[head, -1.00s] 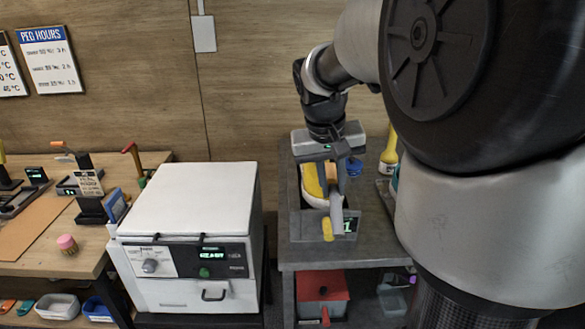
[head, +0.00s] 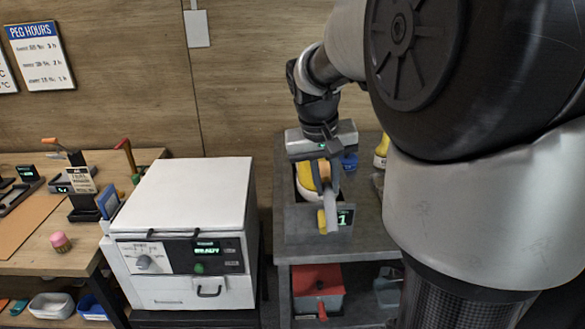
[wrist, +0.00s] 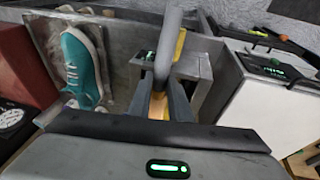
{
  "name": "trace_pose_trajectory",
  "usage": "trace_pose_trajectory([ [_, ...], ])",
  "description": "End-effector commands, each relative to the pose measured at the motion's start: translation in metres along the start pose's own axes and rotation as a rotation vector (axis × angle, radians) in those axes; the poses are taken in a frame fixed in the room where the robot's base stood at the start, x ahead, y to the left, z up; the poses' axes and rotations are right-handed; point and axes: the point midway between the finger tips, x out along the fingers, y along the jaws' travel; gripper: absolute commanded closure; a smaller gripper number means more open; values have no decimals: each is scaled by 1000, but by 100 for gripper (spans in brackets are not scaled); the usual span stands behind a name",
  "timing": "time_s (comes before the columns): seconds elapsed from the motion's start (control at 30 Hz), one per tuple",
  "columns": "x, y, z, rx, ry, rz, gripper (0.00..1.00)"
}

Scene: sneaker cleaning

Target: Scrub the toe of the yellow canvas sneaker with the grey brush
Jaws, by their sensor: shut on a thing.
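My gripper (head: 328,180) points down over a grey open-topped holder (head: 296,222) marked 1 and is shut on the grey brush (head: 331,212). The brush's yellow head (head: 321,219) shows at the holder's front side in the head view. In the wrist view the brush's grey handle (wrist: 168,42) runs forward between my fingers (wrist: 160,98). The yellow canvas sneaker (head: 305,177), with a pale sole, sits in the holder, partly covered by my gripper. I cannot tell whether the brush touches its toe.
A teal sneaker (wrist: 82,65) lies left of my gripper in the wrist view. A white oven-like box (head: 190,195) stands left of the grey bench (head: 300,252). A red box (head: 318,285) is on the shelf below. A wooden workbench (head: 62,262) is further left.

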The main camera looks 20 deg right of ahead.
Motion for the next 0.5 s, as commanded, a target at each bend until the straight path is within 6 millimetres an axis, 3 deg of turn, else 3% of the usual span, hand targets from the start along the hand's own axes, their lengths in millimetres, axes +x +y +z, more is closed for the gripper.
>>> trace_pose_trajectory([
  [0.5, 5, 37, -2, 1, 0, 0, 100],
])
